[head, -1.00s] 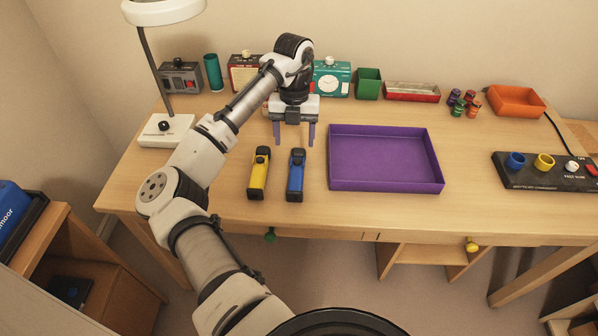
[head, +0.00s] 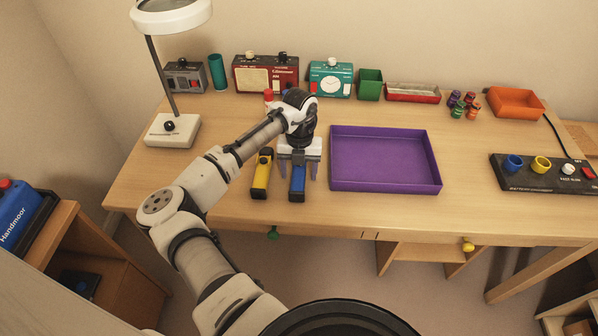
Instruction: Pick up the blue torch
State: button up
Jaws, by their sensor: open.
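The blue torch (head: 297,190) lies on the desk, left of the purple tray, pointing toward the front edge. Its far end is hidden behind my gripper. My gripper (head: 299,176) is open and points down over the torch, with one finger on each side of it. I cannot tell whether the fingers touch it. A yellow torch (head: 261,178) lies just to the left, close to the left finger.
The purple tray (head: 435,187) stands empty to the right. A lamp (head: 172,130) is at the left. The desk front is clear.

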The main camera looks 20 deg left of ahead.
jog(key=shift+c, duration=0.3)
jog(key=c, duration=1.1)
jog(key=shift+r, duration=0.1)
